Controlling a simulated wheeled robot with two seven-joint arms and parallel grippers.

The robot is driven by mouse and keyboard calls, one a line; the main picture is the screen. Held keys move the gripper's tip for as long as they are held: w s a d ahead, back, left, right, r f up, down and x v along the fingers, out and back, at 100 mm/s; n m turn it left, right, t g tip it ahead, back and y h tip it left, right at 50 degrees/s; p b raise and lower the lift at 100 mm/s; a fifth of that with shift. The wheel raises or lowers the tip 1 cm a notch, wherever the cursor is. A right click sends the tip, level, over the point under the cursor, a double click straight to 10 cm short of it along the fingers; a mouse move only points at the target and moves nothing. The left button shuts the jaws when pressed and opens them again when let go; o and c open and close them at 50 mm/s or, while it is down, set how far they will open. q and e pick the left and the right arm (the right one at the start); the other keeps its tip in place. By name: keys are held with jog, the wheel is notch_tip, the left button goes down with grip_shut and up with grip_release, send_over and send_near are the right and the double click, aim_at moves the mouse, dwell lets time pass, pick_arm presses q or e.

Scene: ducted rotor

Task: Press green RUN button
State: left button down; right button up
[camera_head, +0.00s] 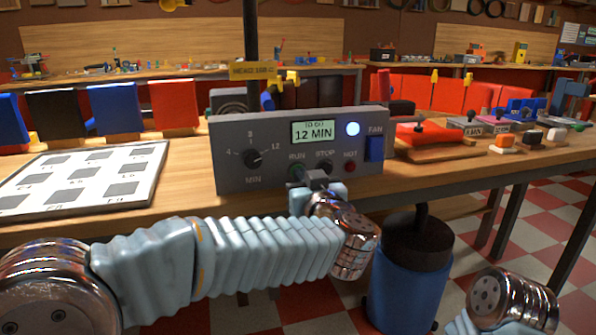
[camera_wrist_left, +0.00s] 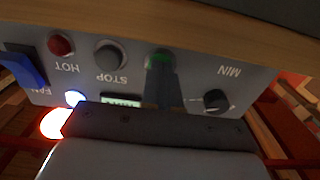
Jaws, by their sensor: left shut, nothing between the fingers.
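The grey control box (camera_head: 225,165) stands on the bench. Its display reads 12 MIN and a round light beside it glows bluish white. The RUN label sits above the green button, which my left gripper (camera_head: 316,180) partly hides in the head view. In the left wrist view, upside down, the green RUN button (camera_wrist_left: 159,58) shows just beyond the tips of my shut, empty left gripper (camera_wrist_left: 161,76). The fingertips overlap the button's edge in that view; I cannot tell whether they touch it. My right gripper is out of view.
The grey STOP button (camera_wrist_left: 109,55) is close beside RUN, with the red HOT button (camera_wrist_left: 61,45) and blue FAN switch (camera_head: 375,148) farther along. A dial (camera_head: 253,158) is left of RUN. A white marked board (camera_head: 150,165) lies left; a blue bin (camera_head: 405,290) stands below the bench.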

pick_arm(q)
jog(key=v, duration=0.7)
jog(key=shift+p, duration=0.3)
dwell(0.7)
